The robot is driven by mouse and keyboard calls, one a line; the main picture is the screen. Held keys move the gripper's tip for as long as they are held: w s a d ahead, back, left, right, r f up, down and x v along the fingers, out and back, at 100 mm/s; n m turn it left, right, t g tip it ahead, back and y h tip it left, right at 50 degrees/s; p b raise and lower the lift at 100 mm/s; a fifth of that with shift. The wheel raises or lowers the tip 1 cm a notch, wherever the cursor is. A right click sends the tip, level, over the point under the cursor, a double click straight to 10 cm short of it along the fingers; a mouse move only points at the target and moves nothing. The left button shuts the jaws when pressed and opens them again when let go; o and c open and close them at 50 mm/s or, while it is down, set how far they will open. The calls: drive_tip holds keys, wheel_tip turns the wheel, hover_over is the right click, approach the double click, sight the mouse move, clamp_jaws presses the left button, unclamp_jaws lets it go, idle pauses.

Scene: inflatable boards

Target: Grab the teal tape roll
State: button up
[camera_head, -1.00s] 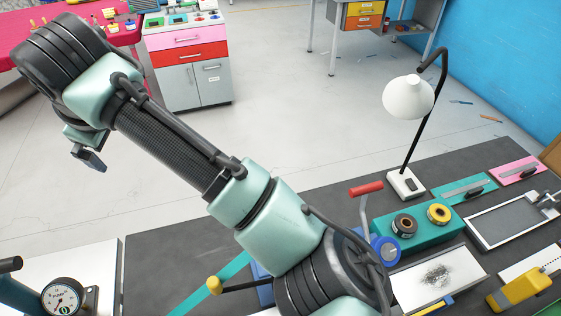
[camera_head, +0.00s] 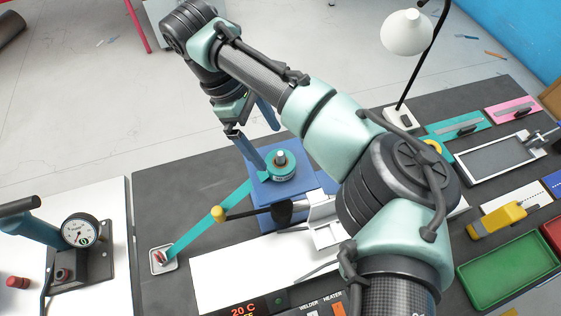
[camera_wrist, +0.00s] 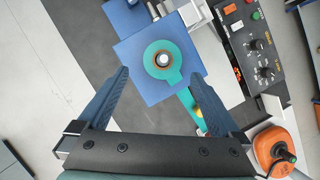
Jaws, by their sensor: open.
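The teal tape roll (camera_head: 279,170) sits around a pale spindle (camera_head: 281,157) on a blue block (camera_head: 264,192). A teal strip of tape (camera_head: 190,238) runs from it down left to a small metal fixture on the bench. In the wrist view the roll (camera_wrist: 170,48) lies on the blue block, ahead of and between the fingers. My gripper (camera_wrist: 162,103) is open and empty, apart from the roll. In the head view my gripper (camera_head: 257,133) hangs above and just left of the roll, pointing down, partly hidden by its own wrist.
A yellow-knobbed lever (camera_head: 219,214) crosses the tape strip below the roll. A control panel (camera_wrist: 253,42) and an orange-topped device (camera_wrist: 273,146) lie right of the block in the wrist view. A lamp (camera_head: 407,33) stands at the back right; a pressure gauge (camera_head: 78,230) stands at left.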

sight(276, 156)
drive_tip(key=shift+s+d+f+p, duration=0.15)
drive_tip(key=shift+d+f+p, duration=0.15)
drive_tip(key=shift+f+p, duration=0.2)
drive_tip(key=p+x, duration=0.1)
drive_tip(key=x, duration=0.3)
drive_tip(key=shift+s+f, duration=0.15)
drive_tip(key=shift+c, duration=0.3)
